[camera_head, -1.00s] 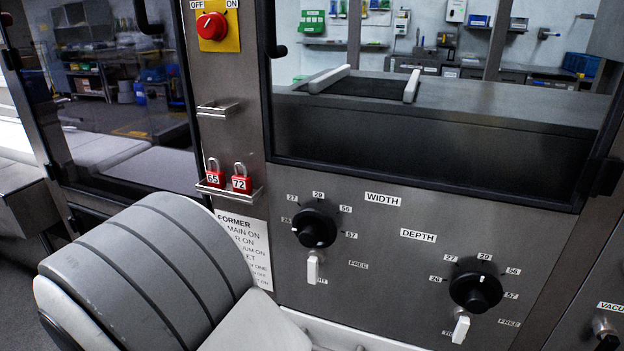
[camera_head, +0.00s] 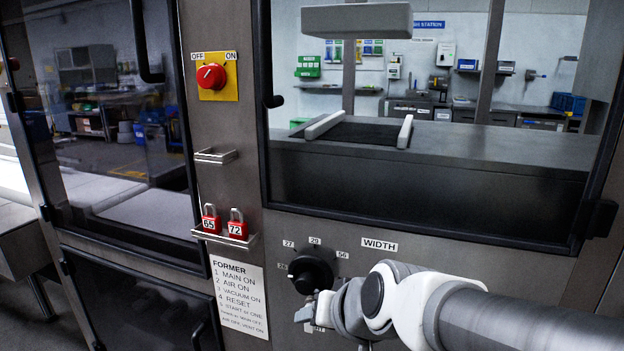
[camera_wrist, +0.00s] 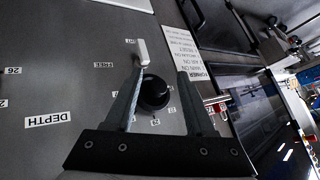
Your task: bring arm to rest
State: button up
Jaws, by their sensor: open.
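My gripper (camera_wrist: 161,76) is open in the wrist view, with its two dark fingers apart and nothing clasped. The black WIDTH knob (camera_wrist: 154,92) shows between the fingers there; I cannot tell how far away it is. In the head view, my arm comes in from the lower right and its end, my gripper (camera_head: 306,312), is small and partly hidden at the lower edge of the WIDTH knob (camera_head: 312,268). Whether they touch is unclear. A white lever (camera_wrist: 142,52) shows beyond the left finger.
The steel panel carries a red OFF/ON switch (camera_head: 211,77), a small rail with two red padlocks (camera_head: 237,225), and a FORMER instruction sheet (camera_head: 238,300). Glazed doors with black frames stand left and above.

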jog(key=s+d+r+g+h, duration=0.2)
jog(key=s+d+h, duration=0.2)
jog(key=s+d, duration=0.85)
notch_tip(320, 180, up, 20)
jog(key=w+p, duration=0.1)
jog(key=p, duration=1.9)
jog(key=shift+r+p, duration=0.2)
jog(key=shift+p, duration=0.1)
jog(key=shift+w+d, duration=0.15)
jog(key=shift+d, duration=0.1)
